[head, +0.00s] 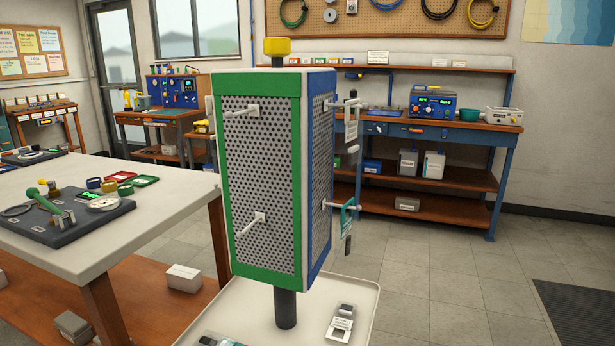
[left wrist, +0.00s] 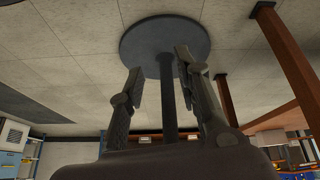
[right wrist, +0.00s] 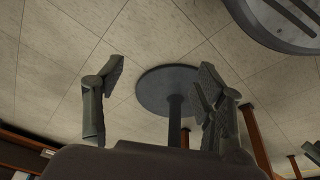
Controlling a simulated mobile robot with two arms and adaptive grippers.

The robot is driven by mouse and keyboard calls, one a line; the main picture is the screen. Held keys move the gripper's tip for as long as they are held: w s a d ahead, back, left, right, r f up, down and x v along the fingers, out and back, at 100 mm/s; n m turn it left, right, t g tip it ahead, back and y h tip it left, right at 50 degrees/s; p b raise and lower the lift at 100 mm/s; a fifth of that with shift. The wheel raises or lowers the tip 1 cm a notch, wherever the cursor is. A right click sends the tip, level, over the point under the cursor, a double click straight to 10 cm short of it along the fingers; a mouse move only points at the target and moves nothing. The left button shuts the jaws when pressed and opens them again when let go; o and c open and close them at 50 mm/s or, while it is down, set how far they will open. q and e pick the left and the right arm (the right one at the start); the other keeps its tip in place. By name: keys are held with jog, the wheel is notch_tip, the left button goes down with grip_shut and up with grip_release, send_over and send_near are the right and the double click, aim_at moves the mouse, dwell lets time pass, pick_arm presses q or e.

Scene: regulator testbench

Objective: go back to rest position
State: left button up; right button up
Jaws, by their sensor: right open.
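My left gripper (left wrist: 159,64) shows in the left wrist view with its fingers apart and nothing held between them. My right gripper (right wrist: 161,66) shows in the right wrist view, open and empty. Behind both is a round dark base with a dark pole (right wrist: 176,120), on the tiled floor. Neither gripper shows in the head view. There, a perforated display tower (head: 262,190) with green and blue frames stands upright on a post close in front of me.
Tagged items (head: 347,215) hang from the tower's right face. A pale tray (head: 378,300) around its post holds small packages. A white-topped table (head: 150,235) with tools stands at the left. A blue workbench (head: 470,130) stands along the back wall. Floor at the right is clear up to a dark mat (head: 580,310).

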pick_arm(q)
jog(key=s+a+f+g+p, duration=0.1)
jog(key=s+a+f+p, duration=0.1)
jog(key=s+p, duration=0.4)
jog(key=s+a+f+g+y+p, duration=0.1)
jog(key=s+f+p, duration=0.3)
jog(key=s, duration=0.6)
jog(key=s+a+f+g+p, duration=0.2)
jog(key=s+f+p, duration=0.1)
jog(key=s+p, duration=0.5)
jog(key=shift+a+f+m+y+p, duration=0.2)
jog(key=shift+a+m+y+p, duration=0.1)
jog(key=shift+a+m+p, duration=0.15)
pick_arm(e)
jog(key=s+d+f+g, duration=0.1)
jog(key=s+f, duration=0.4)
jog(key=s, duration=0.5)
jog(key=s+d+f+g, duration=0.1)
jog(key=s+f, duration=0.3)
jog(key=s, duration=0.6)
jog(key=shift+d+f, duration=0.35)
jog(key=shift+d, duration=0.3)
